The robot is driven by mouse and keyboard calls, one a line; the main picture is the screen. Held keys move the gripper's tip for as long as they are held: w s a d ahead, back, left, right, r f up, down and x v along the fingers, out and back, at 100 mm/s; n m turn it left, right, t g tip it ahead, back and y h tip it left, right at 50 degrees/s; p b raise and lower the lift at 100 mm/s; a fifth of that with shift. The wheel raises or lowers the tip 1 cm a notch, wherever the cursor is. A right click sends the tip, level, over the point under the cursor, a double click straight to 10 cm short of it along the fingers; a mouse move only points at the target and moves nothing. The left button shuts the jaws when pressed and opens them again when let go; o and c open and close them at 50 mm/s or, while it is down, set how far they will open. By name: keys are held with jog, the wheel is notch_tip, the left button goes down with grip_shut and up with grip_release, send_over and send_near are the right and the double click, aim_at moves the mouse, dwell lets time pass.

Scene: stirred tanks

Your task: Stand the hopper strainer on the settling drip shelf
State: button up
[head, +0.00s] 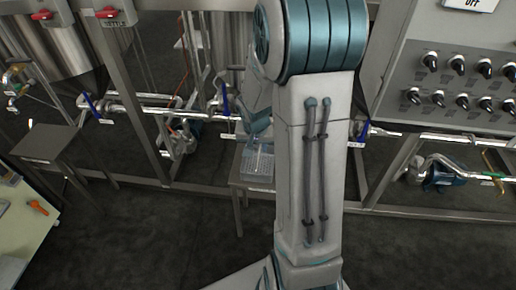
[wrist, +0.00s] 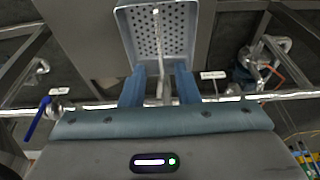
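The hopper strainer (head: 258,170), a pale grey box with a perforated floor, sits on a small grey stand (head: 236,180) left of my arm in the head view. In the wrist view, the strainer (wrist: 178,42) is just beyond the fingers, and its thin upright handle runs back between them. My gripper (wrist: 161,72) has two blue fingers, one on each side of the handle, with gaps visible on both sides. In the head view my gripper (head: 256,125) is above the strainer, partly hidden by my arm. I cannot tell which surface is the settling drip shelf.
Another small grey stand (head: 45,142) is at the left, near a pale bench (head: 22,225) holding an orange tool. Pipes and valves with blue levers (head: 92,105) run behind the strainer. A knob panel (head: 455,80) is at the right. The dark floor in front is clear.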

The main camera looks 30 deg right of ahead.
jog(key=shift+v, duration=0.9)
jog(key=s+a+r+n+y, duration=0.1)
jog(key=s+a+r+n, duration=0.2)
jog(key=s+a+r, duration=0.2)
jog(key=s+a+r+n+g, duration=0.1)
jog(key=s+a+r+n, duration=0.3)
jog(key=s, duration=0.7)
notch_tip(320, 180, up, 2)
jog(key=a, duration=0.2)
jog(key=shift+s+a+r+y, duration=0.2)
jog(key=shift+s+a+y, duration=0.05)
jog(key=shift+s+y, duration=0.15)
jog(key=shift+w, duration=0.1)
